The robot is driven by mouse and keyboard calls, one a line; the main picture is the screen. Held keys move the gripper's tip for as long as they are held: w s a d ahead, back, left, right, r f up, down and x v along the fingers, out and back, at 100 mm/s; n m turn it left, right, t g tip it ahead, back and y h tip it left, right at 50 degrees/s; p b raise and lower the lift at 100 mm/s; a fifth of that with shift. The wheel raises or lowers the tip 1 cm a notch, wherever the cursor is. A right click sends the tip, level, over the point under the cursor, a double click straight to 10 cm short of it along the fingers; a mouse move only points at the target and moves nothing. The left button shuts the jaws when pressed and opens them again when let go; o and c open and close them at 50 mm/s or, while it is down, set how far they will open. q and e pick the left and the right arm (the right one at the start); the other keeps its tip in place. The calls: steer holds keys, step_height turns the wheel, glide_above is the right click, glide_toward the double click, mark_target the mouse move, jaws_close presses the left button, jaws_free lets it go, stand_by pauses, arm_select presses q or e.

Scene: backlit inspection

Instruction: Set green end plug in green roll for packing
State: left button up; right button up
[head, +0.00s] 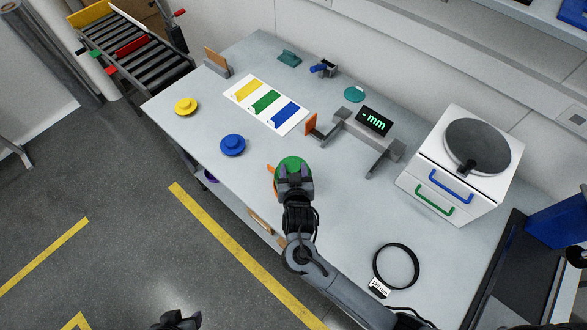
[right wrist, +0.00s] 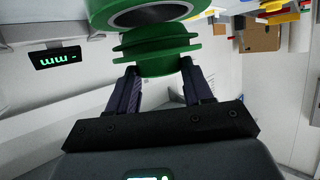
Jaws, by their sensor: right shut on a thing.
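My right gripper (head: 294,170) is shut on the green end plug (right wrist: 155,50), over the front part of the table in the head view. The right wrist view shows the plug's ridged, flanged body between the two fingers. Beyond it, at the top edge, is a larger green ring with a dark hole (right wrist: 150,14), apparently the green roll, partly cut off. I cannot tell whether plug and ring touch; the plug does not look seated in the hole. In the head view the gripper hides much of the green. My left gripper (head: 178,320) is only a dark tip at the bottom edge.
A blue plug (head: 232,145) and a yellow plug (head: 186,106) lie on the grey table (head: 345,215). A color-striped card (head: 248,110), a gauge with an "mm" display (head: 374,121), a white drawer unit (head: 430,165) and a black ring (head: 374,270) stand around.

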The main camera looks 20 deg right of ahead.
stand_by(0.3)
steer(key=shift+f, duration=0.4)
steer(key=shift+f+b, duration=0.15)
steer(key=shift+b, duration=0.2)
steer(key=shift+f+b, duration=0.35)
steer(key=shift+f, duration=0.25)
steer(key=o, duration=1)
steer(key=shift+c, duration=0.2)
steer(key=shift+s, duration=0.1)
